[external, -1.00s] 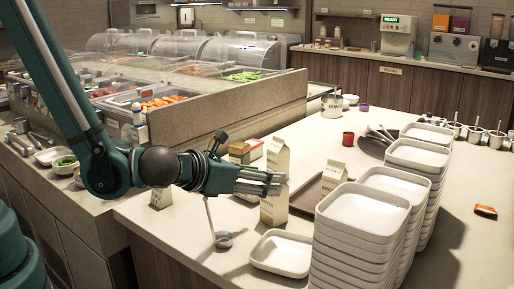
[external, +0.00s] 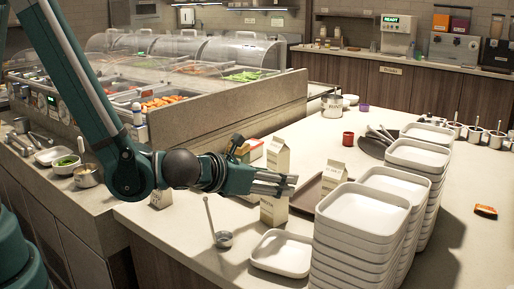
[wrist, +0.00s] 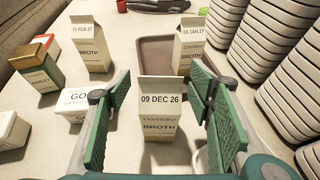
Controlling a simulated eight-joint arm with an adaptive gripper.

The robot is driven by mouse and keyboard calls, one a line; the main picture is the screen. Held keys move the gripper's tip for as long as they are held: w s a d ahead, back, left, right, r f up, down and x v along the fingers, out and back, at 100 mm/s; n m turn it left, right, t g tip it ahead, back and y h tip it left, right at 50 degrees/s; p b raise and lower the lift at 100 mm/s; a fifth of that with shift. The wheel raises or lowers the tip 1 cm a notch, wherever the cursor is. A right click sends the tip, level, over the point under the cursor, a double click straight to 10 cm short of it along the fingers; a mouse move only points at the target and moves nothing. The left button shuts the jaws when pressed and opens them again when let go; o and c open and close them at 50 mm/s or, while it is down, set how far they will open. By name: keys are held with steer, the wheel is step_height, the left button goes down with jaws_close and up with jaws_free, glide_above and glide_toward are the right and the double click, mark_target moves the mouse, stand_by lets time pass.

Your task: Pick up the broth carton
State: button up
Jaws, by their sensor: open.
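Three broth cartons with gabled tops show in the wrist view. The nearest carton (wrist: 160,120), marked 09 DEC 26, stands upright between my gripper's fingers, with a gap on both sides. In the external view my gripper (external: 289,184) crosses in front of the upper part of this carton (external: 273,211) and hides its top. My gripper is open, and its green pads flank the carton in the wrist view (wrist: 160,108). A second carton (wrist: 91,48) stands behind to the left. A third carton (wrist: 188,48), marked 03 JAN 27, stands behind to the right by a brown tray (wrist: 156,60).
Stacked white trays (external: 365,215) rise close on the right. A single white tray (external: 281,253) and a ladle (external: 222,239) lie near the counter's front edge. A barley box (wrist: 38,70) and a white label block (wrist: 76,103) are left of the near carton.

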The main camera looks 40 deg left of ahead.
steer(key=c, duration=1.6)
steer(key=shift+r, duration=0.2)
steer(key=shift+r+p, duration=1.5)
steer(key=shift+r, duration=3.3)
